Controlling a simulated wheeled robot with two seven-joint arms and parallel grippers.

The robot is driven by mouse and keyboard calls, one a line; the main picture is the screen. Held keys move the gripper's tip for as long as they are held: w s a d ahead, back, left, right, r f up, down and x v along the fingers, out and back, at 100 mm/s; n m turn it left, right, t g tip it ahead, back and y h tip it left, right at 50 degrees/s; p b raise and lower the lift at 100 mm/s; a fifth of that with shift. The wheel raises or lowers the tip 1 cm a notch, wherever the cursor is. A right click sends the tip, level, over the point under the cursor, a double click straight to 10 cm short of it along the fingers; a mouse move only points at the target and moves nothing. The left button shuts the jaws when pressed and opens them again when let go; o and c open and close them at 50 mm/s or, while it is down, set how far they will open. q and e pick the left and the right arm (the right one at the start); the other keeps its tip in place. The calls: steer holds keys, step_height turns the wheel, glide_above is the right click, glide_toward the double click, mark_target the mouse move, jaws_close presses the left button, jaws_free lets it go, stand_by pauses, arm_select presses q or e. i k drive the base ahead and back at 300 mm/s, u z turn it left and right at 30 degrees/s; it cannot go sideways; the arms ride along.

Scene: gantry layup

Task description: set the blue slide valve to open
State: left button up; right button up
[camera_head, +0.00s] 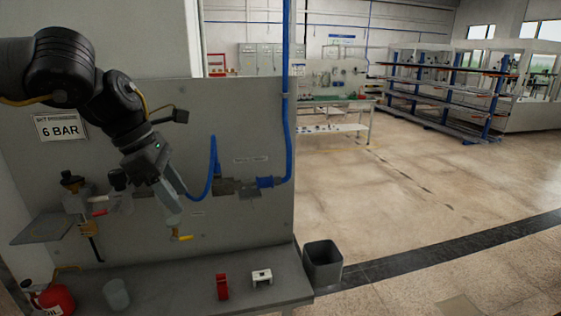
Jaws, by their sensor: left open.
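The blue slide valve (268,182) appears as a small blue sleeve beside a dark grey fitting (228,187) on the grey panel. A blue hose meets this fitting from the left, and a blue pipe comes down to the valve from above. The valve's setting is too small to read. My left gripper (179,190) is open in front of the panel, left of the valve and apart from it. Its fingers point down and right and look empty. My right gripper is out of view.
The grey panel (262,110) carries a 6 BAR sign (60,125), a red-handled valve and a yellow lever (180,238). The bench below holds a red block (222,286), a white block (262,277), a clear cup (116,294) and a red can (55,300). A grey bin (322,264) stands right.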

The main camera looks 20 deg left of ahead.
mark_target(263, 181)
steer(key=i, duration=0.85)
